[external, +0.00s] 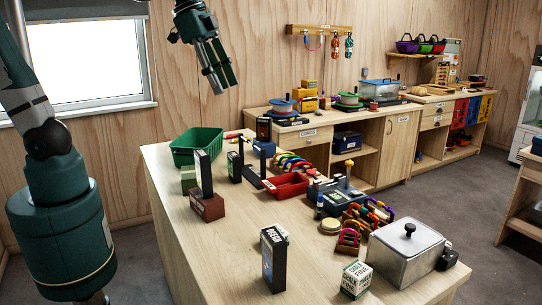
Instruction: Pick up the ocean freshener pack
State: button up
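Several tall, slim, dark packs stand on the wooden table. One stands upright near the front edge (273,258), with white lettering and a bluish panel on its side. Another pack (203,174) stands on a brown block, and a third pack (235,167) stands behind it. The lettering is too small to tell for certain which is the ocean freshener pack. My gripper (219,80) hangs high above the back left of the table, well apart from every pack, with nothing visible in it. Whether its fingers are open or shut is unclear.
A green bin (196,146) stands at the back left and a red tray (286,186) mid-table. A lidded metal box (405,252) and a white chalk box (356,279) stand at the front right. Colourful carabiners (368,218) crowd the right side. The front left tabletop is clear.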

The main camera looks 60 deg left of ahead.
jog(key=w+d+m+g, duration=0.2)
jog(key=d+m, duration=0.3)
jog(key=d, duration=1.1)
jog(key=m+g, duration=0.2)
jog(key=m, duration=0.3)
send_over(273, 235)
notch_tip(273, 235, down, 4)
notch_tip(273, 235, down, 24)
jog(key=shift+r+b, duration=0.15)
jog(key=shift+b, duration=0.25)
jog(key=shift+a+f, duration=0.1)
jog(key=shift+f, duration=0.35)
jog(key=shift+f, duration=0.1)
jog(key=shift+d+f, duration=0.2)
jog(key=shift+f, duration=0.95)
jog(key=shift+f, duration=0.1)
jog(key=shift+d+f, duration=0.25)
jog(key=shift+f, duration=1)
jog(key=shift+d+f, duration=0.2)
jog(key=shift+f, duration=1.05)
